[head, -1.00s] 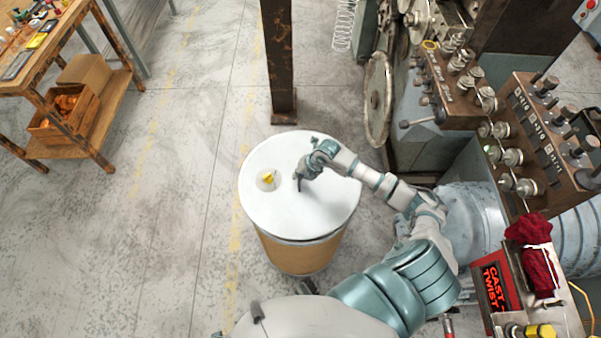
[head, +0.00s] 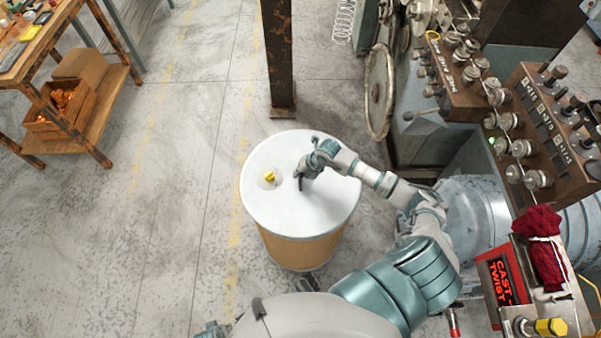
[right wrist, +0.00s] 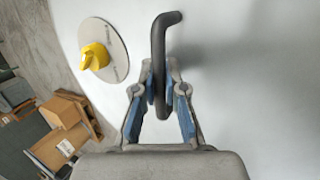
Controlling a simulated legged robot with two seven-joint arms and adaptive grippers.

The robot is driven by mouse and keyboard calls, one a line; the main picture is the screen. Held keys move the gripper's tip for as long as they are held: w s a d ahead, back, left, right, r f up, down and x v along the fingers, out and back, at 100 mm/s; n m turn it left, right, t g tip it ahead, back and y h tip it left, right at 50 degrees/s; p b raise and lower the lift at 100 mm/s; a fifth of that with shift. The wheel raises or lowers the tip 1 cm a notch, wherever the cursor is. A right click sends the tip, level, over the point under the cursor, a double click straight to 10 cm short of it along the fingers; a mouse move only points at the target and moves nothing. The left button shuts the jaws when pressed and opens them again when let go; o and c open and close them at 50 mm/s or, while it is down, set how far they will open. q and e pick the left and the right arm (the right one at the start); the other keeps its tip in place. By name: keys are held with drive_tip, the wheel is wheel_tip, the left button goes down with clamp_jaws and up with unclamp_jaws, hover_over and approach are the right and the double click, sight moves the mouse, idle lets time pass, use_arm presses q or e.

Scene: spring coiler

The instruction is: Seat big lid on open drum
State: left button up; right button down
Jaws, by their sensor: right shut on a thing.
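The big white lid (head: 318,205) lies over the top of the tan drum (head: 300,253) in the head view. Its rim appears level with the drum top; I cannot tell whether it is fully seated. My right gripper (head: 302,180) is over the middle of the lid. In the right wrist view my right gripper (right wrist: 161,90) is shut on the dark bent handle (right wrist: 158,50) of the lid. A yellow knob (head: 270,176) on a round plate sits on the lid's left part; it also shows in the right wrist view (right wrist: 95,56). My left gripper is not clearly visible.
A rusty post (head: 278,60) stands behind the drum. A machine with a control panel (head: 545,125) and a large wheel (head: 380,95) is at right. A wooden workbench (head: 45,45) is at far left. The floor left of the drum is clear.

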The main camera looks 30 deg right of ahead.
use_arm(q)
drive_tip(key=shift+d+r, duration=0.15)
drive_tip(key=shift+d, duration=0.15)
use_arm(e)
drive_tip(key=shift+w+d, duration=0.1)
drive_tip(key=shift+d, duration=0.35)
drive_tip(key=shift+r, duration=0.1)
drive_tip(key=shift+a+r, duration=0.15)
drive_tip(key=shift+r, duration=0.1)
use_arm(q)
drive_tip(key=shift+a+r, duration=0.1)
drive_tip(key=shift+a, duration=0.1)
use_arm(e)
drive_tip(key=shift+a, duration=0.15)
use_arm(q)
drive_tip(key=shift+d+r, duration=0.1)
use_arm(e)
drive_tip(key=shift+d, duration=0.2)
use_arm(q)
drive_tip(key=shift+w+r+p, duration=0.1)
drive_tip(key=shift+p, duration=0.25)
use_arm(e)
drive_tip(key=shift+f, duration=0.1)
drive_tip(key=shift+a, duration=0.15)
use_arm(q)
drive_tip(key=shift+r, duration=0.2)
use_arm(e)
drive_tip(key=shift+f+y, duration=0.15)
drive_tip(key=shift+y, duration=0.15)
